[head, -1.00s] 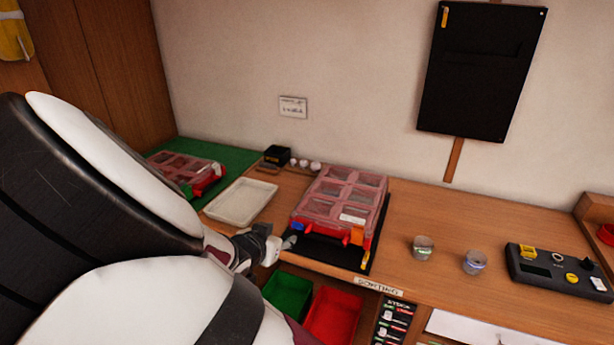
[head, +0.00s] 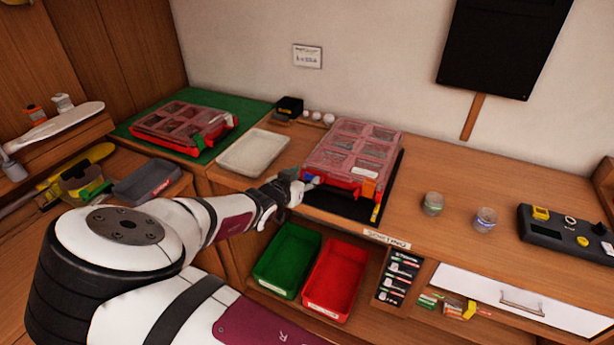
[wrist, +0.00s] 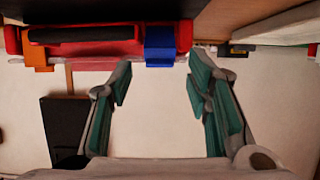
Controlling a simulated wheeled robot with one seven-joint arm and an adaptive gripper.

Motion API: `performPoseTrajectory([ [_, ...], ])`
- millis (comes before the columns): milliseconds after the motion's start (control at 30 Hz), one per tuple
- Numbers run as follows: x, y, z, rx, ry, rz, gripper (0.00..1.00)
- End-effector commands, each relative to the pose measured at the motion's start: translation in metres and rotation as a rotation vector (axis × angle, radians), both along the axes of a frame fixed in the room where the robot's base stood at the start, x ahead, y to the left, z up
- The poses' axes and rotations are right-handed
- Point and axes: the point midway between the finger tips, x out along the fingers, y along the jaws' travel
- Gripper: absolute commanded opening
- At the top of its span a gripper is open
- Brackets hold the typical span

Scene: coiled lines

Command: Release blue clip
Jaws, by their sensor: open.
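The red case (head: 352,155) with a clear, compartmented lid lies on a black mat (head: 335,204) on the bench. Its front carries a blue clip (head: 312,181) at the left and an orange clip (head: 369,188) at the right. My gripper (head: 298,187) is at the case's front left corner, close to the blue clip. In the wrist view my gripper (wrist: 160,72) is open and empty, and the blue clip (wrist: 160,46) appears between the lines of its fingertips. I cannot tell whether they touch it. The orange clip (wrist: 38,53) is to the left there.
A white tray (head: 253,153) and a second red case (head: 183,127) on a green mat are to the left. Two small jars (head: 433,203) and a black control box (head: 565,234) are to the right. Green (head: 288,262) and red (head: 334,280) bins sit below the bench front.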

Motion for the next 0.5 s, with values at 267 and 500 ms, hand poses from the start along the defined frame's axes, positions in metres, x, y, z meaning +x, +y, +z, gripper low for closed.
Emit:
performPoseTrajectory([
  [267, 0.022, -0.008, -0.010, 0.000, 0.000, 0.000, 0.45],
  [500, 0.024, -0.008, -0.010, 0.001, 0.001, 0.000, 0.45],
])
